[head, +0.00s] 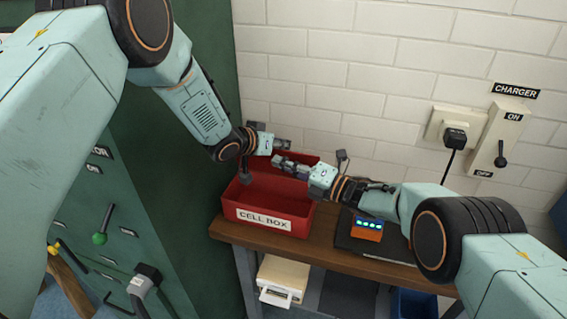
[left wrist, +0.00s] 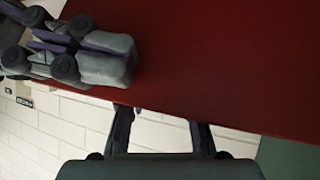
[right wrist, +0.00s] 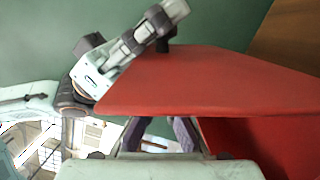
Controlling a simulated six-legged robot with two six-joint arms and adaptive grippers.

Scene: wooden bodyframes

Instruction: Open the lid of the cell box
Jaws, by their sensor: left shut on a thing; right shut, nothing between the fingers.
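The red cell box (head: 296,223) stands on the left end of the wooden table, its white label facing front. Its lid (head: 308,158) is raised at the back, and the red inside shows. My left gripper (head: 284,143) is at the lid's upper edge, shut on it. In the left wrist view the lid (left wrist: 215,65) fills the top, with the left fingers (left wrist: 160,138) at its edge. My right gripper (head: 277,161) is shut and empty, in front of the lid above the box. The right wrist view shows the lid (right wrist: 210,80) close by; whether the right fingers touch it is unclear.
An orange device (head: 367,229) with lit dots sits on a dark pad to the right of the box. A charger switch (head: 500,140) and a plug (head: 455,138) are on the white brick wall. A green cabinet (head: 150,170) stands close on the left.

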